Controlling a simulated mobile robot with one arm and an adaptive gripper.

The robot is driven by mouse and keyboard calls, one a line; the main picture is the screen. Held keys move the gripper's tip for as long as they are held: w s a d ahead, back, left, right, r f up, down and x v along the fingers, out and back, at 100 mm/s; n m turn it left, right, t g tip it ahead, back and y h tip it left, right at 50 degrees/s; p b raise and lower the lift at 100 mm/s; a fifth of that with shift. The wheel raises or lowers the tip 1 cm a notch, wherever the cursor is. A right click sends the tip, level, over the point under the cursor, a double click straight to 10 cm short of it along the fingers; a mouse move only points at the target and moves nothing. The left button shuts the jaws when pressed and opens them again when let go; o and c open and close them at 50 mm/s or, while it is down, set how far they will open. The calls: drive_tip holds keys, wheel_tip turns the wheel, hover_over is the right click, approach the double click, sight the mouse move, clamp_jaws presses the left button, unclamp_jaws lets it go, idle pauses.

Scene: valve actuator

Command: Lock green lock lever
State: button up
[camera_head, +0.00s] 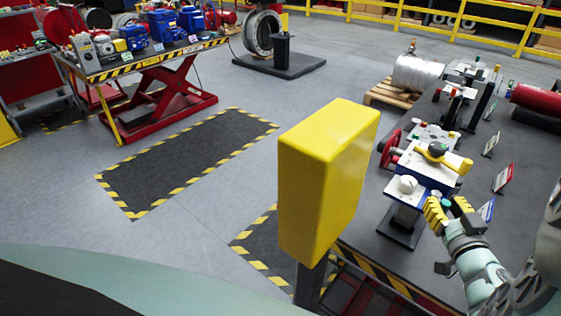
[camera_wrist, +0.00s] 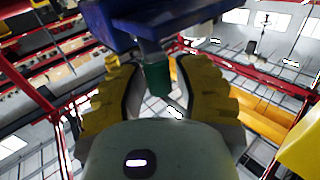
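The green lock lever shows in the wrist view as a short dark green cylindrical end (camera_wrist: 157,80), hanging below a blue block (camera_wrist: 150,22). My gripper (camera_wrist: 156,72) has its two yellow ridged fingers apart, one on each side of the green end. A narrow gap seems to show on each side, so I see no clear grip. In the head view my gripper (camera_head: 448,205) is at the right edge of the blue-and-white valve device (camera_head: 420,183), low beside its stand. The green end is mostly hidden there by the fingers.
The device stands on a dark table (camera_head: 462,247) with small signs (camera_head: 503,178) to the right. A red handwheel (camera_head: 391,150) is behind it. A tall yellow box (camera_head: 327,180) stands in front at the left. Open floor lies farther left.

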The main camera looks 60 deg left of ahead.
clamp_jaws()
drive_tip(key=n+g+y, duration=0.1)
drive_tip(key=n+g, duration=0.1)
drive_tip(key=w+d+n+g+y+b, duration=0.1)
drive_tip(key=g, duration=0.2)
drive_tip(key=w+n+g+y+b, duration=0.1)
drive_tip(key=n+g, duration=0.1)
drive_tip(key=g, duration=0.1)
drive_tip(key=shift+w+d+f+n, duration=0.15)
drive_tip(key=shift+w+d+n, duration=0.05)
drive_tip(key=shift+d+n, duration=0.15)
idle(0.6)
drive_tip(key=shift+o, duration=2.2)
unclamp_jaws()
drive_tip(key=shift+d, duration=0.15)
